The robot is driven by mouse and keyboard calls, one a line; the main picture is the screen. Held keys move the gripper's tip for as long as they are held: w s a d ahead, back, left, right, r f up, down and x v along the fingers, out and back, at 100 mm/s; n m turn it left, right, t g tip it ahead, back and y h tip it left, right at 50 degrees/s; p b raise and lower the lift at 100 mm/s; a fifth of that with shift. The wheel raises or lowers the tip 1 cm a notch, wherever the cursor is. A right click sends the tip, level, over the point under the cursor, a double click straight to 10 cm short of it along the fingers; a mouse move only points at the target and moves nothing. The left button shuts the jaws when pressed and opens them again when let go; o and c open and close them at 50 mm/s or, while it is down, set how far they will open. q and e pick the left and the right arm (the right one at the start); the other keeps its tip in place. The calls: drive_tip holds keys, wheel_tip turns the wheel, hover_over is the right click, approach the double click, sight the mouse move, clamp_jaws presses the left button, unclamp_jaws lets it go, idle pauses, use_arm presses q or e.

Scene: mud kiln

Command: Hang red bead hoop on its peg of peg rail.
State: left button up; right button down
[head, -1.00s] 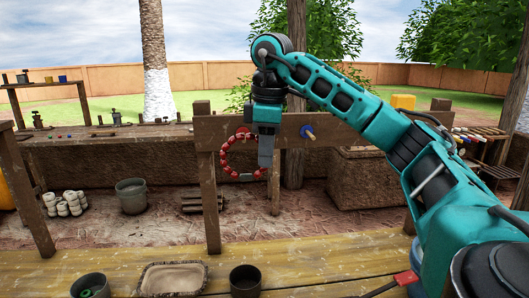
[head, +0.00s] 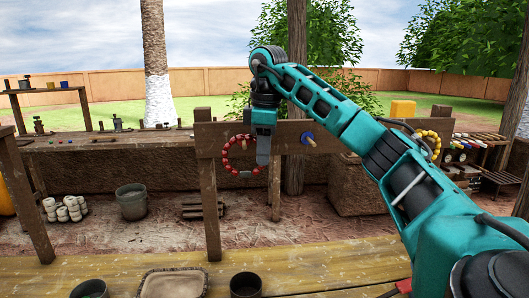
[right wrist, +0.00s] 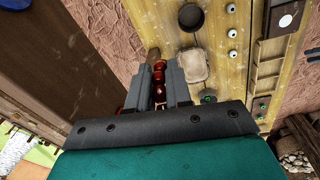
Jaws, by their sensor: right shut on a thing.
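The red bead hoop (head: 226,157) is at the left part of the wooden peg rail (head: 287,132) in the head view. My right gripper (head: 263,158) points down and is shut on the right side of the hoop. Red beads (right wrist: 158,82) show between the two fingers (right wrist: 159,88) in the right wrist view. The rail has a peg with a blue base (head: 309,140) to the right of my gripper. My left gripper is out of view.
A yellow bead hoop (head: 432,135) hangs at the rail's right end. A yellow-brown plank table (head: 320,262) lies in front, with a shallow tray (head: 205,283) and a dark cup (head: 246,284). My right arm crosses before the rail's right half.

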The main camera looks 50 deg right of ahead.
drive_tip(key=shift+w+d+f, duration=0.25)
drive_tip(key=shift+w+d, duration=0.25)
drive_tip(key=shift+w, duration=0.1)
drive_tip(key=shift+w+d+f, duration=0.25)
drive_tip(key=shift+w+d, duration=0.25)
drive_tip(key=shift+w, duration=0.1)
drive_tip(key=c, duration=1)
unclamp_jaws()
drive_tip(key=shift+f, duration=0.1)
drive_tip(key=shift+o, duration=0.2)
wheel_tip(320, 180, up, 13)
drive_tip(key=s, duration=0.1)
drive_tip(key=shift+s+a, duration=0.2)
drive_tip(key=shift+a, duration=0.05)
